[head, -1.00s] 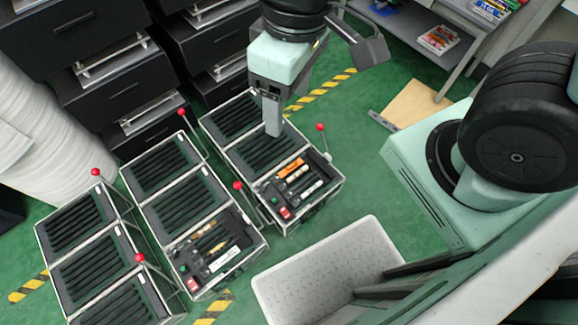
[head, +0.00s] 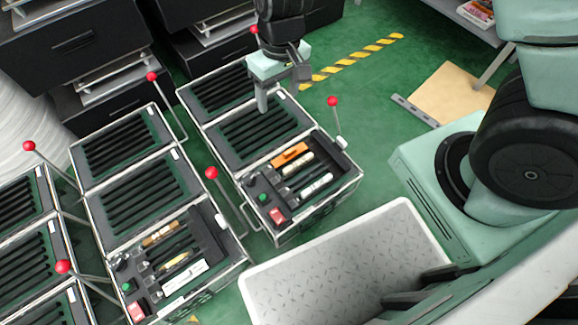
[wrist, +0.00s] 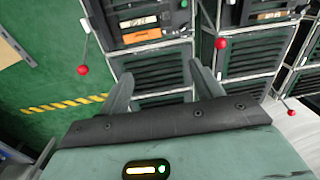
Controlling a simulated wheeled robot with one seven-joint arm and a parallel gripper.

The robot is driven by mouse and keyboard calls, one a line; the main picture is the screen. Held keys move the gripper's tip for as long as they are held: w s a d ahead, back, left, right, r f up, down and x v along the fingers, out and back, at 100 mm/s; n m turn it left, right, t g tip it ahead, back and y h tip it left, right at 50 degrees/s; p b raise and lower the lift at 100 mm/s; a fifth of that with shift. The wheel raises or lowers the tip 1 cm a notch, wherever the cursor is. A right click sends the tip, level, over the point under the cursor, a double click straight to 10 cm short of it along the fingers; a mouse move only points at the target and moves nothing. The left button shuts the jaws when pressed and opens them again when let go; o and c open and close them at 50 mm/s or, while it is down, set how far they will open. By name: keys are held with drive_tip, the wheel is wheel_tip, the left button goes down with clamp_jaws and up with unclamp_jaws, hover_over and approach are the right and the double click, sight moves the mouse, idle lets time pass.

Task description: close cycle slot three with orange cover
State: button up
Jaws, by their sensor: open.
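The case with the orange cover (head: 290,154) stands on the floor at the centre. The orange piece lies in its near, open compartment beside white and cream sticks, a green button and a red switch. It also shows in the wrist view (wrist: 137,35). A red-knobbed lever (head: 333,101) stands upright at this compartment's right side, and another red-knobbed lever (head: 211,172) is at its left. My gripper (head: 280,96) is open and empty above the case's ribbed middle section. In the wrist view its spread fingers (wrist: 161,86) have nothing between them.
A second case (head: 172,262) with open near compartment stands to the left, and a third, ribbed one (head: 22,235) is further left. Black drawers (head: 75,45) stand behind. Green floor is free right of the orange-cover case.

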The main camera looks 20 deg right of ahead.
drive_tip(key=b, duration=0.5)
hover_over(289, 151)
wheel_tip(289, 151, down, 12)
drive_tip(key=shift+m+h, duration=0.4)
drive_tip(key=f+b, duration=0.3)
drive_tip(key=f, duration=0.2)
drive_tip(key=f+b, duration=0.4)
drive_tip(key=f, duration=0.1)
drive_tip(key=shift+w+a+f, duration=0.1)
drive_tip(key=shift+w+f, duration=0.1)
drive_tip(key=f+b, duration=0.5)
drive_tip(key=f, duration=0.1)
drive_tip(key=shift+s, duration=0.2)
drive_tip(key=c, duration=1)
